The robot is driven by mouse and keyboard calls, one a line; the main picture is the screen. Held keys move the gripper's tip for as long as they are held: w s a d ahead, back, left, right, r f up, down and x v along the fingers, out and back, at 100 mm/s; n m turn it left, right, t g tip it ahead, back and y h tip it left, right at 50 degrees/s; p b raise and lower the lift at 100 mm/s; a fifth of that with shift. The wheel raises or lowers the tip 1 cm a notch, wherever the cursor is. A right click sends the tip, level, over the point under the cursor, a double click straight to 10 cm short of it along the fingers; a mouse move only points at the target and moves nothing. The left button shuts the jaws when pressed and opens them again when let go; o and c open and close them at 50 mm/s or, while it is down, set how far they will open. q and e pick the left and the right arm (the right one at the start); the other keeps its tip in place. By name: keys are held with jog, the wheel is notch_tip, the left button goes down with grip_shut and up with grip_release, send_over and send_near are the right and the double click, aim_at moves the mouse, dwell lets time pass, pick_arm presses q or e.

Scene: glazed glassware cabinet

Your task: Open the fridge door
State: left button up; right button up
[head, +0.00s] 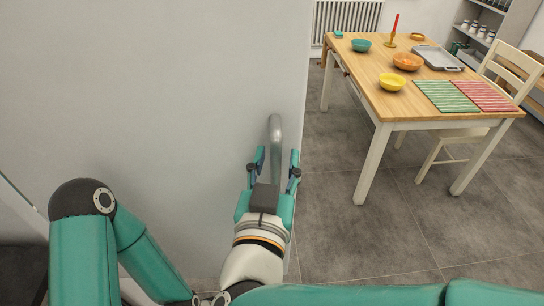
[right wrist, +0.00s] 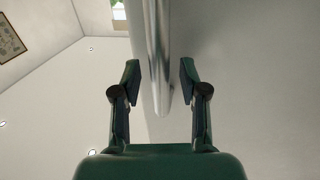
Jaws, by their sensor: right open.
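The fridge door (head: 170,110) is a large plain pale grey panel that fills the left of the head view. Its handle (head: 275,130) is a vertical silver bar near the door's right edge. My right gripper (head: 276,160) is at the lower part of the handle, with one finger on each side of it. In the right wrist view the handle (right wrist: 158,60) runs down between the two open fingertips (right wrist: 160,75), with gaps visible on both sides. The door looks shut. My left gripper is not in view; a teal arm shows at the lower left.
A wooden table (head: 440,110) with white legs stands to the right, holding bowls, a grey tray (head: 437,58), a red candle and striped mats. A cream chair (head: 465,150) is beside it. Grey tiled floor (head: 340,235) is clear between door and table.

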notch_tip(320, 180, up, 10)
jog(key=shift+f, duration=0.1)
dwell(0.4)
